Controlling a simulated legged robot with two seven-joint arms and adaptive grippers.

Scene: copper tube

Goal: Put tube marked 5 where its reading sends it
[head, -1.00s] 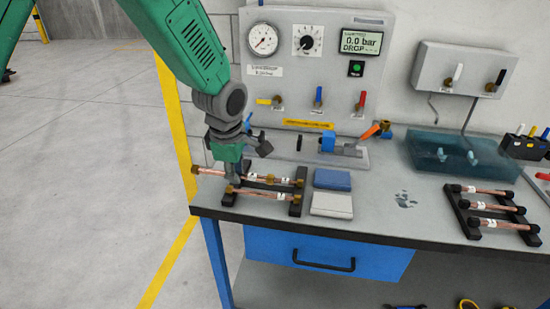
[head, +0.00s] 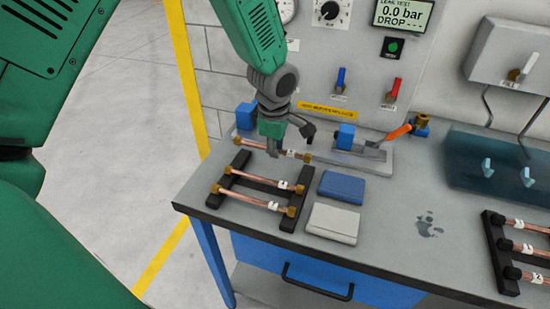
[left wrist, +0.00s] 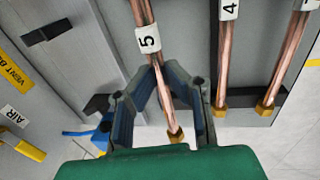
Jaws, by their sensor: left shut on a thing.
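The leak test display (head: 403,14) reads 0.0 bar, with dashes after DROP. My right gripper is not in view.
Two copper tubes (head: 258,180) lie on the left rack. Blue (head: 341,186) and pale (head: 333,222) blocks lie beside it. Behind is a fixture with a blue block (head: 346,136) and an orange lever (head: 397,132). A water tank (head: 480,165) and another rack (head: 497,250) stand right.

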